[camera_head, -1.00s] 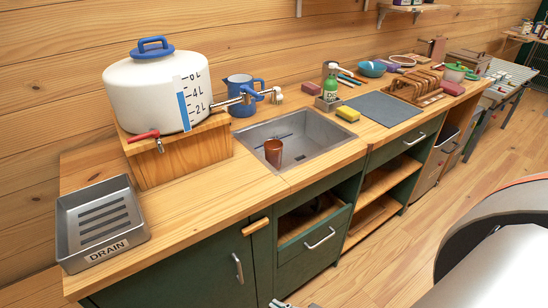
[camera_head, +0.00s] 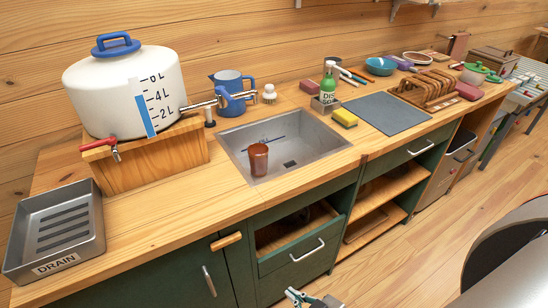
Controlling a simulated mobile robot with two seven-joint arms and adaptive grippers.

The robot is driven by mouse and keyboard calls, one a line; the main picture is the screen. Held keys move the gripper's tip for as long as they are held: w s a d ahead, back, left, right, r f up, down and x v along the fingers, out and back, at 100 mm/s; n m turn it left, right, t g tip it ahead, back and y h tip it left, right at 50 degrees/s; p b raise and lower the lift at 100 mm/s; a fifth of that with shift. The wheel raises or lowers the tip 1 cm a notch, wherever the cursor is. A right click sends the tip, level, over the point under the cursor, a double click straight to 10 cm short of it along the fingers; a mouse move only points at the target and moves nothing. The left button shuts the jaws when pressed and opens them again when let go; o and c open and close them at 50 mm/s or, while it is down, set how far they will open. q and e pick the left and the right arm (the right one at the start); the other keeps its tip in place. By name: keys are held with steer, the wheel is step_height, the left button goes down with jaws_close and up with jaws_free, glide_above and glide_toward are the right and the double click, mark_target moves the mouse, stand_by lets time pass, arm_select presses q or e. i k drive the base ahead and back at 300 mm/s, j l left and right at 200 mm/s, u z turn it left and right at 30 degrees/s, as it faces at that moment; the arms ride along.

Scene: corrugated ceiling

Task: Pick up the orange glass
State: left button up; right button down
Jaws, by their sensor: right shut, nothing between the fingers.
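The orange glass (camera_head: 258,160) is a brownish-orange, see-through tumbler. It stands upright inside the grey metal sink (camera_head: 310,158), towards the sink's left side. My right gripper (camera_head: 296,296) shows only in part at the bottom edge of the head view, in front of the green cabinet and well below and nearer than the glass. It is shut and empty. My left gripper is not in view.
A grey drain tray (camera_head: 88,247) sits at the counter's left end, and a white water tank (camera_head: 120,88) stands on a wooden block. A faucet (camera_head: 205,103) reaches over the sink's back left. A yellow sponge (camera_head: 345,118) and grey mat (camera_head: 388,112) lie right of the sink.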

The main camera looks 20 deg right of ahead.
mark_target(258, 153)
steer(key=i+l, duration=0.1)
steer(key=l, duration=0.4)
steer(key=i+l+z, duration=0.1)
steer(key=l, duration=0.35)
steer(key=i+l, duration=0.1)
steer(key=l, duration=0.4)
steer(key=i+l, duration=0.1)
steer(key=l, duration=0.4)
steer(key=z, duration=0.05)
